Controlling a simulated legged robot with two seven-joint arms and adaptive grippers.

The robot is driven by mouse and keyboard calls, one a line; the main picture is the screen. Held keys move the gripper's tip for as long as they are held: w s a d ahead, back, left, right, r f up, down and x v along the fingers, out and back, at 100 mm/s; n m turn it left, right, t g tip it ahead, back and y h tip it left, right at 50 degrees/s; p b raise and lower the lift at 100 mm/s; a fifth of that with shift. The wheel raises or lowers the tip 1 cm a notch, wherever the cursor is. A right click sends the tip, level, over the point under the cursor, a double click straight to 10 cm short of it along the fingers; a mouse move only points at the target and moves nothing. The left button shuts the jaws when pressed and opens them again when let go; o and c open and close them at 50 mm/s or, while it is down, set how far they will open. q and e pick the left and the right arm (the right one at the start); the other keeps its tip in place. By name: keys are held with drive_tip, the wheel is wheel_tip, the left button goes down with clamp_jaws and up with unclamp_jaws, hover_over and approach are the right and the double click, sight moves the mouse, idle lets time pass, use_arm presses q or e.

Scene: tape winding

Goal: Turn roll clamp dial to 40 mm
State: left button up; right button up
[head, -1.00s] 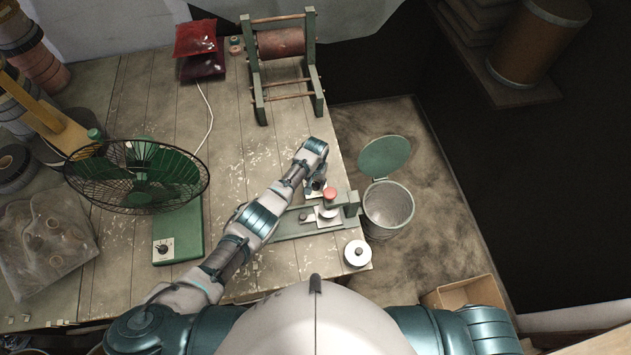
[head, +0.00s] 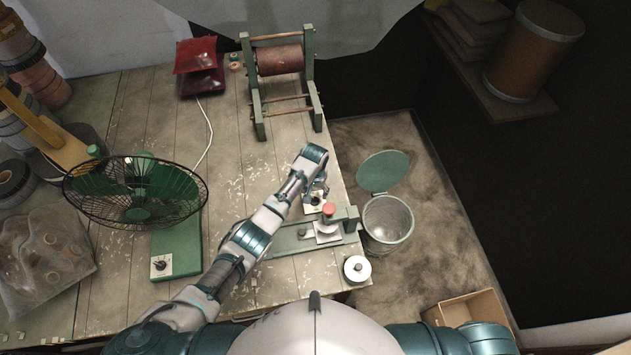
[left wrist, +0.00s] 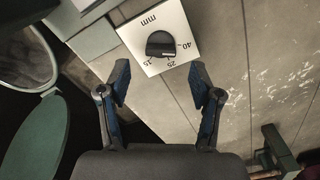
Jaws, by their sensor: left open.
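The roll clamp dial (left wrist: 160,43) is a black knob on a white plate (left wrist: 136,33) in the left wrist view. The plate is printed with "mm", 40, 25 and 15, upside down or tilted here. I cannot tell which mark the knob points to. My left gripper (left wrist: 160,84) is open and empty, its fingers below the knob in that view and apart from it. In the head view the left gripper (head: 317,190) hangs over the small white plate (head: 314,208) and partly hides it. My right gripper is not in view.
A white roll (head: 357,269) lies at the table corner. A metal bin (head: 387,220) stands off the right edge. A green fan (head: 140,190) and a roller stand (head: 278,60) are farther off.

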use_arm(q)
wheel_tip(320, 180, up, 8)
drive_tip(key=shift+f, duration=0.15)
drive_tip(key=shift+w, duration=0.15)
idle(0.4)
